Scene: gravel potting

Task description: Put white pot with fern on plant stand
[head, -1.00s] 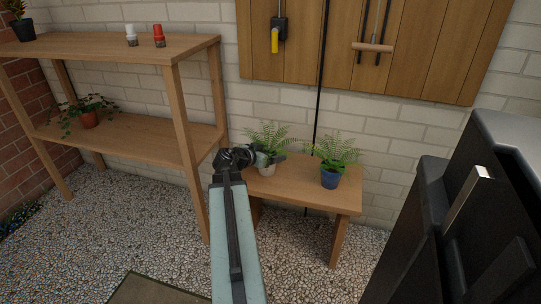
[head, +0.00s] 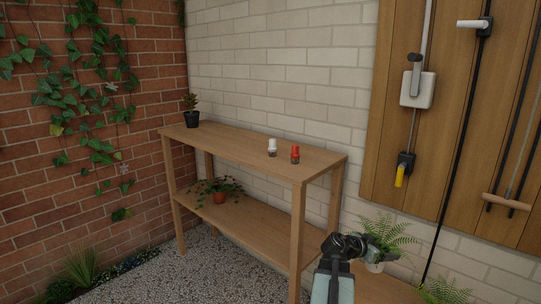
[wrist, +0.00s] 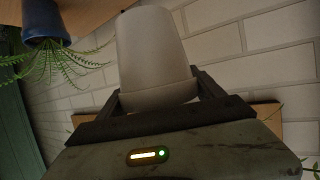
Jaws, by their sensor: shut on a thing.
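The white pot (head: 374,266) with a green fern (head: 388,237) is at the low wooden bench (head: 385,290), at the bottom right of the head view. My gripper (head: 352,246) is shut on this pot. In the wrist view, which is upside down, the white pot (wrist: 155,50) sits between the two fingers. I cannot tell whether its base touches the bench. A two-tier wooden stand (head: 240,150) is left of my arm. Which piece is the plant stand is not clear.
On the stand are a dark pot (head: 192,118), a white bottle (head: 272,147), a red bottle (head: 295,154) and, below, a terracotta pot (head: 219,197). A blue pot (wrist: 45,20) with a fern is beside the white pot. Gravel (head: 170,280) is open on the left.

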